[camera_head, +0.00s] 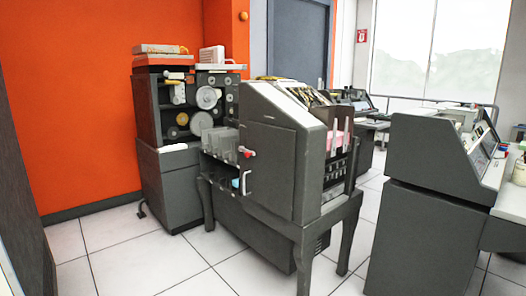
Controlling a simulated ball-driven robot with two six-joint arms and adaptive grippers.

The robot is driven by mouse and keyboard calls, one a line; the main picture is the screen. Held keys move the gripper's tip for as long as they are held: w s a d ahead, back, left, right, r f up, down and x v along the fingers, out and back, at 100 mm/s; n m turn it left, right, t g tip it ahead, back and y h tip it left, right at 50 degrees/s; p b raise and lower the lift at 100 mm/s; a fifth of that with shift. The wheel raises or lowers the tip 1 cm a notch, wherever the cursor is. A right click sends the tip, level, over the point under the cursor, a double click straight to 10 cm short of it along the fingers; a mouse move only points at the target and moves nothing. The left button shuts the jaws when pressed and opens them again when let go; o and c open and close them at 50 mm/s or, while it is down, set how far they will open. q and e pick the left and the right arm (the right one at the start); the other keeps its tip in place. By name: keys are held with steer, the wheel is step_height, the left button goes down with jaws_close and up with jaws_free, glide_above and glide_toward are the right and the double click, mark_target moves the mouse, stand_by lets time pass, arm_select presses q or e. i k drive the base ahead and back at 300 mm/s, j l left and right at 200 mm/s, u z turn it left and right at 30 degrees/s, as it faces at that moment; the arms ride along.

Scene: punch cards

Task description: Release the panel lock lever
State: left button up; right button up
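A grey punch-card machine (275,165) on splayed legs stands in the middle of the view. A small lever with a red knob (249,154) sticks out at the left edge of its side panel (268,170). A pale vertical handle (243,183) sits just below the knob. Which of these is the panel lock lever is not marked, and the lever's position is too small to read. Neither of my grippers shows in this view.
A dark machine with wheels (207,98) stands behind, against the orange wall (65,90). A grey console (430,200) stands at the right. Open tiled floor (150,262) lies in front and left of the punch-card machine. A dark upright surface (25,190) edges the left.

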mark_target(248, 153)
steer(key=j, duration=0.4)
steer(key=k+j, duration=0.15)
steer(key=j, duration=0.25)
steer(key=i+l+z, duration=0.1)
steer(key=i+z, duration=0.15)
steer(key=i, duration=0.4)
steer(key=i+z, duration=0.25)
steer(key=i, duration=0.4)
steer(key=i+j+z, duration=0.25)
steer(key=i, duration=0.35)
